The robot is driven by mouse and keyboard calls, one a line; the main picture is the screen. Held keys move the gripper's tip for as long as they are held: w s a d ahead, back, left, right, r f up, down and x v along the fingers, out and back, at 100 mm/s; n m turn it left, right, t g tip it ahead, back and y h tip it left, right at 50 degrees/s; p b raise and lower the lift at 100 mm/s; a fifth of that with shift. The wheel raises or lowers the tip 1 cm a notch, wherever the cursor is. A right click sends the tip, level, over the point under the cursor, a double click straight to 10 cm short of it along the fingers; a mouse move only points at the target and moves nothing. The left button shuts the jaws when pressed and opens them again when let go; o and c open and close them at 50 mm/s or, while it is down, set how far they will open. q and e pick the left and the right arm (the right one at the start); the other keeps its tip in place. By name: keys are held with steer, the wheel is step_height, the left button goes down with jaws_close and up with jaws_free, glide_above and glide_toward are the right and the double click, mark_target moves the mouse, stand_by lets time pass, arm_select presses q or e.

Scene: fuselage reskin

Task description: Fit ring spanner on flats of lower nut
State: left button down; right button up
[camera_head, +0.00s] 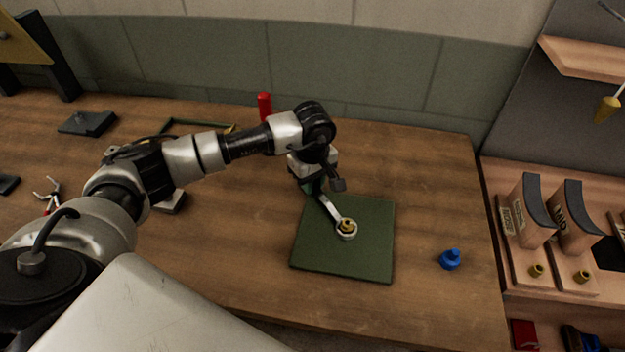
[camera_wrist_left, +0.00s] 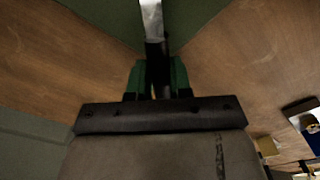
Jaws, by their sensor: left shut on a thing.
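My left gripper (camera_head: 313,187) is shut on the handle of a ring spanner (camera_head: 330,208) above the back left of a green mat (camera_head: 368,261). The spanner's ring end surrounds a brass nut (camera_head: 347,226) in the head view; I cannot tell whether it is seated on the flats. In the left wrist view the green fingertips of the left gripper (camera_wrist_left: 158,78) close on the spanner's handle (camera_wrist_left: 152,22). The ring end is out of that view. My right gripper is not in view.
A blue knob-shaped object (camera_head: 450,260) stands on the wooden table (camera_head: 440,185) to the right of the mat. A red cylinder (camera_head: 264,106) stands behind my arm. At the right is a rack with curved holders (camera_head: 535,205). The table around the mat is mostly clear.

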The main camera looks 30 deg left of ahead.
arm_select(q)
steer(key=shift+w, duration=0.1)
steer(key=shift+w+d+m+b, duration=0.35)
steer(key=shift+w+m+b, duration=0.1)
steer(key=shift+m+b, duration=0.2)
steer(key=shift+b, duration=0.4)
stand_by(0.6)
steer(key=c, duration=0.9)
jaws_free()
steer(key=shift+c, duration=0.2)
steer(key=shift+r+p, duration=1.35)
steer(key=shift+r, duration=1.2)
steer(key=shift+f, duration=0.1)
